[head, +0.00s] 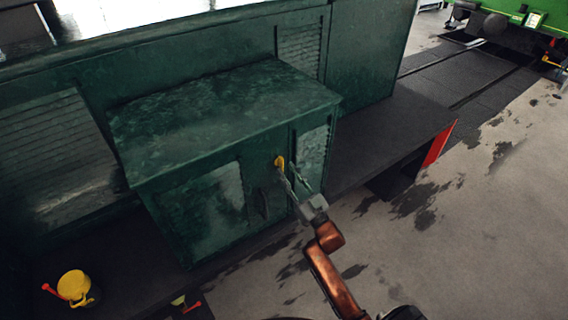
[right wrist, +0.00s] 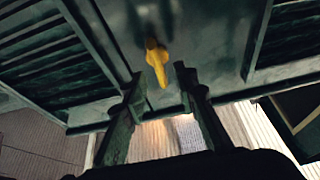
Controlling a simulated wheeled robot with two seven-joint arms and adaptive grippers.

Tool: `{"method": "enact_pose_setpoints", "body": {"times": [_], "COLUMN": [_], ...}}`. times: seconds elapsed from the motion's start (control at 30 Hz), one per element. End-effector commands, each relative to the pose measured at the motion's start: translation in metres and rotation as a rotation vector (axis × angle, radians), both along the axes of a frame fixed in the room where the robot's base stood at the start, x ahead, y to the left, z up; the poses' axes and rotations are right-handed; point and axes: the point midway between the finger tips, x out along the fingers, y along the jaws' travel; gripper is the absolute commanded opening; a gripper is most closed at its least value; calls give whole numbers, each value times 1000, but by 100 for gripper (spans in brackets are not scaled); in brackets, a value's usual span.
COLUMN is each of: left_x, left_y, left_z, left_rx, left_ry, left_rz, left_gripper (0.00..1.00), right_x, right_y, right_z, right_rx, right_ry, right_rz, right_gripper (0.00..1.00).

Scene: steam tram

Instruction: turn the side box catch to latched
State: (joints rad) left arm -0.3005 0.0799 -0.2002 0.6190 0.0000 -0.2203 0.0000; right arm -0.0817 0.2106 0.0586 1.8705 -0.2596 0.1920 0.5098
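The side box (head: 225,120) is a dark green metal box on the tram's side ledge. Its yellow catch (head: 279,161) sits on the front face, near the upper right. The catch also shows in the right wrist view (right wrist: 157,62), pointing mostly downward there. My right gripper (head: 291,178) is at the front of the box, with its fingertips close to the catch. In the right wrist view its fingers (right wrist: 158,85) are spread, with the catch's lower end between or just beyond the tips. I cannot tell whether they touch it. My left gripper is not in view.
A dark handle (head: 262,204) is on the box front, left of my right gripper. A yellow round can (head: 74,285) with a red handle stands on the ledge at lower left. A red panel (head: 439,144) edges the ledge at right. The paved floor (head: 470,230) at right is clear.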

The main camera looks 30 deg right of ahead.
Motion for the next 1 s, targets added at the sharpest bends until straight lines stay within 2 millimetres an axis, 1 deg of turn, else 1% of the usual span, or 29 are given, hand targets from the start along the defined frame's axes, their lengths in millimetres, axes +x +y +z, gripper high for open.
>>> {"method": "enact_pose_setpoints", "body": {"times": [0.03,0.1,0.2,0.33,0.57,0.9,0.97,1.0], "left_x": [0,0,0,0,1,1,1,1], "left_y": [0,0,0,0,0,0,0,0], "left_z": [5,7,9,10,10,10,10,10], "left_rx": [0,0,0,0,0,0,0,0], "left_ry": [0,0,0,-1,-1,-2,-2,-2], "left_rz": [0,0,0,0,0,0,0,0], "left_gripper": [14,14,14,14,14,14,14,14], "right_x": [8,16,24,28,28,28,28,28], "right_y": [1,1,2,2,2,2,2,2], "right_z": [6,8,11,11,11,11,11,11], "right_rx": [1,1,1,0,0,0,0,0], "right_ry": [0,0,1,2,2,2,2,2], "right_rz": [0,0,0,0,0,0,0,0], "right_gripper": [27,27,27,27,27,3,0,0]}}
